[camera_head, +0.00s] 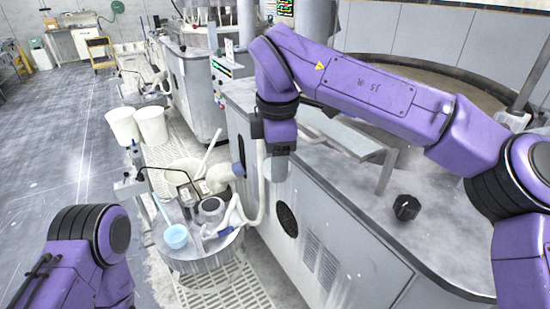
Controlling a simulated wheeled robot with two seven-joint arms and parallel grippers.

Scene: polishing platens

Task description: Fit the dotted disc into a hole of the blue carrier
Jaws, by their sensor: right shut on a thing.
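My right arm comes in from the right and bends down at the wrist. My right gripper (276,172) is at its lower end, above the near side of the grey machine cabinet. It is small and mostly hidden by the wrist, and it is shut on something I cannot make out. I cannot make out the dotted disc or the blue carrier anywhere in the head view. Of my left arm only purple links show at the lower left. My left gripper is out of view.
The grey cabinet (318,232) has a worktop with a black knob (405,207). A large round basin (425,82) lies behind my right arm. Open floor lies farther left.

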